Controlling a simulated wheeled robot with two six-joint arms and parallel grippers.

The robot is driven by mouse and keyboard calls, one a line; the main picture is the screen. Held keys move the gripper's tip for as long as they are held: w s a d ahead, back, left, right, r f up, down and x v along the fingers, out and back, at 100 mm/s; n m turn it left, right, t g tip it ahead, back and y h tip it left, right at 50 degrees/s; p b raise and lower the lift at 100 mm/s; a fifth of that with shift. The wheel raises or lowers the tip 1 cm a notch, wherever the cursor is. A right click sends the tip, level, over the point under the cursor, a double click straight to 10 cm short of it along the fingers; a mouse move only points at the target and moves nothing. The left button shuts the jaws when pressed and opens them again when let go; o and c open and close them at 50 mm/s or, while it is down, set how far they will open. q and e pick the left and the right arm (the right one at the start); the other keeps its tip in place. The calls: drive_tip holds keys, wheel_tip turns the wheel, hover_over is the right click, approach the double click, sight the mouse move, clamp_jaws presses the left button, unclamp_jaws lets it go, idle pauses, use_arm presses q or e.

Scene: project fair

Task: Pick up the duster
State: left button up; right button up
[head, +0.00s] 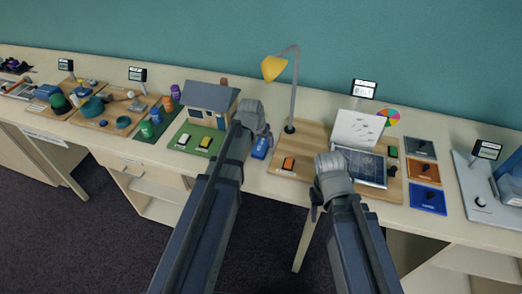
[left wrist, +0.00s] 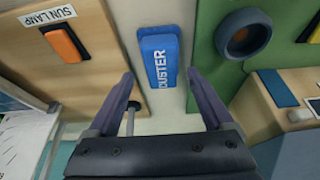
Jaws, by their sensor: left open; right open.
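The duster (left wrist: 159,55) is a blue block with a raised top and the white word DUSTER. It lies on the pale bench top between the green house board and the wooden lamp board. In the head view the duster (head: 260,149) shows just below my left gripper (head: 264,132), partly covered by it. In the left wrist view my left gripper (left wrist: 162,80) is open and empty, with the duster between and beyond its fingertips. My right gripper (head: 331,166) is over the lamp board, in front of the solar panel; its jaws are open, with fingers hardly visible.
The wooden board (head: 302,171) carries a yellow lamp (head: 273,67) and an orange switch (head: 288,163). A model house (head: 207,101) stands left of the duster. A solar panel (head: 366,168) is beside my right gripper. Bare bench surrounds the duster narrowly.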

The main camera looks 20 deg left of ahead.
sight(261, 143)
use_arm(q)
drive_tip(key=b+x, duration=0.3)
drive_tip(key=x, duration=0.1)
drive_tip(key=shift+a+f, duration=0.1)
drive_tip(key=shift+c, duration=0.2)
drive_tip(key=c, duration=1.2)
drive_tip(key=shift+r, duration=0.25)
